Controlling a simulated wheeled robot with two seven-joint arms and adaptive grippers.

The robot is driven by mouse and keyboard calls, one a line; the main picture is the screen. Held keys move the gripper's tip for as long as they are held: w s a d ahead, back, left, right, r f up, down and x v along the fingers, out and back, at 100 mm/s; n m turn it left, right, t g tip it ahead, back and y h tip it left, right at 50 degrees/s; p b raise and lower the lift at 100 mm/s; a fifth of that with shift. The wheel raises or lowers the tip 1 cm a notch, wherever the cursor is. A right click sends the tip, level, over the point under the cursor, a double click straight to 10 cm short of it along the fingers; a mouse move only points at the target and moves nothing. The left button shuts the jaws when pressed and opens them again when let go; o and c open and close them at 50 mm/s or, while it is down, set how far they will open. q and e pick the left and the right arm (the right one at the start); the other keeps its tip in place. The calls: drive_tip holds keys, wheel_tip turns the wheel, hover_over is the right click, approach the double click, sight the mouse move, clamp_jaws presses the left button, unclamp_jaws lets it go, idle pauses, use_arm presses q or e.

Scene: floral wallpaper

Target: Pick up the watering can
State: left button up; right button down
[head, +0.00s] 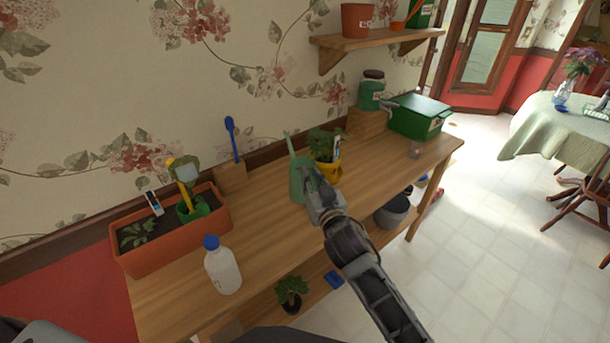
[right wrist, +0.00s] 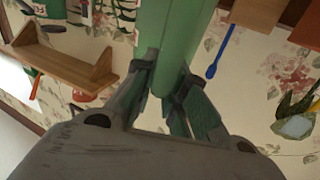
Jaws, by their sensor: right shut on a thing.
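The green watering can (head: 297,181) is on or just above the wooden table, near its middle, with its thin spout pointing up. My right gripper (head: 312,188) reaches it from the front right and is shut on it. In the right wrist view the green can (right wrist: 167,35) lies between the two fingers of the gripper (right wrist: 168,88), which press on it from both sides. The gripper hides part of the can in the head view. I cannot tell whether the can's base touches the table. My left gripper does not show.
The table (head: 260,235) also bears a terracotta planter (head: 170,250), a white bottle with a blue cap (head: 222,268) and a green box (head: 418,118). A wall shelf (head: 375,40) hangs above.

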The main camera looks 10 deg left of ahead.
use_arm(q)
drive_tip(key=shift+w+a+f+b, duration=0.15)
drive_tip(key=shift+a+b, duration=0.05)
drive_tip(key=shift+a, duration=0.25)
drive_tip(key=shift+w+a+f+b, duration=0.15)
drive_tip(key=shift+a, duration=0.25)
use_arm(e)
drive_tip(key=s+d, duration=0.9)
drive_tip(key=d, duration=0.3)
drive_tip(key=shift+s+r, duration=0.15)
drive_tip(key=shift+s, duration=0.15)
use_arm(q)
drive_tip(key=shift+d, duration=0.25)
use_arm(e)
drive_tip(key=shift+d, duration=0.1)
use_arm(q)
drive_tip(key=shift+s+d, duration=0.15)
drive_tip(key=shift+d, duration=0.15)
